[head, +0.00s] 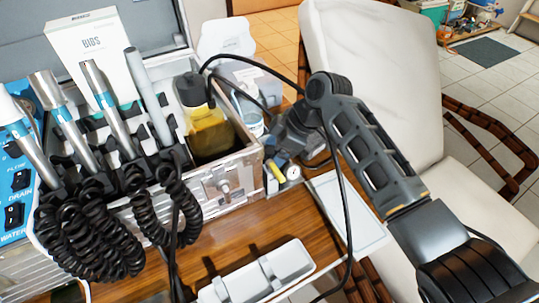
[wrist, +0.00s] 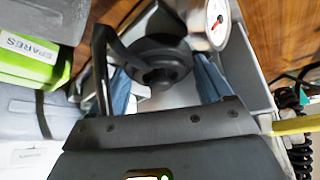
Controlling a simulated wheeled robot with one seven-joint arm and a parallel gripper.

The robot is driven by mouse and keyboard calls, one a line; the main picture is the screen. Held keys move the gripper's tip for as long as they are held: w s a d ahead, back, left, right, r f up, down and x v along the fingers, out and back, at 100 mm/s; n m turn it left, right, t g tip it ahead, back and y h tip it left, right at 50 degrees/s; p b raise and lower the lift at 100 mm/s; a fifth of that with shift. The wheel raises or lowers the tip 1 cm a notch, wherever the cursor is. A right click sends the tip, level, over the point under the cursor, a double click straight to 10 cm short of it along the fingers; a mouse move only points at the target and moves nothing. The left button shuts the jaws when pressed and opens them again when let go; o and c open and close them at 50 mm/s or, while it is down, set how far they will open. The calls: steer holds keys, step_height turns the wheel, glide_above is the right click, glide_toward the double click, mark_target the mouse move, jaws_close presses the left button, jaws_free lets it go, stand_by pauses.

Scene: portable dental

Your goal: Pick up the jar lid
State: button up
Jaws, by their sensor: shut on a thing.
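In the wrist view, a dark grey round piece with a central knob, which looks like the jar lid (wrist: 158,62), sits between the two blue finger pads of my gripper (wrist: 166,88). The fingers are closed on it from both sides. In the head view, my gripper (head: 276,160) points down just off the right front corner of the dental case. The lid cannot be made out there, as the gripper and arm hide it. Whether it is clear of the surface below cannot be told.
A bottle of yellow liquid (head: 211,130) stands in the case (head: 225,186), left of my gripper. Black cables hang beside my arm. A gauge (wrist: 212,22) is close to the lid. A yellow stick (wrist: 296,125) lies at right.

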mark_target(272, 151)
steer(key=shift+r, duration=0.1)
steer(key=shift+c, duration=0.3)
step_height(272, 151, up, 18)
stand_by(0.5)
stand_by(0.4)
steer(key=s+a+r+p, duration=0.5)
steer(key=a+r+p, duration=0.2)
steer(key=a+p, duration=0.45)
steer(key=f, duration=0.4)
steer(key=shift+s+d+f+b, duration=0.1)
steer(key=shift+s+d+b, duration=0.1)
steer(key=shift+b, duration=0.1)
steer(key=shift+f, duration=0.3)
stand_by(0.9)
steer(key=shift+f+b, duration=0.35)
steer(key=shift+f, duration=0.55)
